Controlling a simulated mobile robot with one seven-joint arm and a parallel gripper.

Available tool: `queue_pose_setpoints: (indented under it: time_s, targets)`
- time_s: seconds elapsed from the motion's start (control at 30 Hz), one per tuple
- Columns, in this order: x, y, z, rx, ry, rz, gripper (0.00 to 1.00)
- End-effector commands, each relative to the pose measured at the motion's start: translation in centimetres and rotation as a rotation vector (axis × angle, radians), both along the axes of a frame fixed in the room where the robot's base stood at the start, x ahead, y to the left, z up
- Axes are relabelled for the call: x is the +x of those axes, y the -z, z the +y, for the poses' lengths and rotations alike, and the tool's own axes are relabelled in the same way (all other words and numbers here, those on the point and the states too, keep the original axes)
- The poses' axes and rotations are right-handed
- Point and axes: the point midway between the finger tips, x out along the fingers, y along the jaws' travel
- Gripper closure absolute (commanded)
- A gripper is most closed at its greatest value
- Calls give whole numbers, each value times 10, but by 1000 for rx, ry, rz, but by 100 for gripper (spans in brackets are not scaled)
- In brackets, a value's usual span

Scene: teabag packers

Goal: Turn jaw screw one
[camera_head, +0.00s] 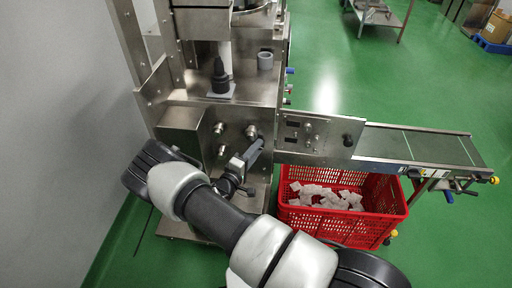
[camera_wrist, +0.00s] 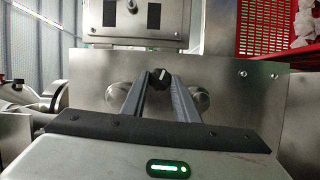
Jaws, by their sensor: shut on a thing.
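The steel packing machine's front panel (camera_head: 205,135) carries several round metal screw heads, among them an upper left one (camera_head: 218,128) and an upper right one (camera_head: 251,131). My gripper (camera_head: 258,146) reaches the panel just below and right of the upper right one. In the wrist view, my gripper (camera_wrist: 160,84) has its fingers closed in on a small dark knob with a pale mark (camera_wrist: 160,75). Round metal heads stand on either side of the fingers, left (camera_wrist: 117,95) and right (camera_wrist: 201,100). No label shows which screw is number one.
A red crate (camera_head: 365,233) holding white teabags stands on the green floor at the right, under the conveyor (camera_head: 425,150). A control plate with a black knob (camera_head: 348,140) adjoins the panel's right side. A grey wall (camera_head: 60,120) is at the left.

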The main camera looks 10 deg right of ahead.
Motion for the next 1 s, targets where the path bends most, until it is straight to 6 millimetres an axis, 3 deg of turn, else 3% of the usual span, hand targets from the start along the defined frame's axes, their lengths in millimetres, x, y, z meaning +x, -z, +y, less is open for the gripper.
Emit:
queue_pose_setpoints:
  time_s: [1.0]
  targets:
    - [-2,-9,-5,864,2,-279,95]
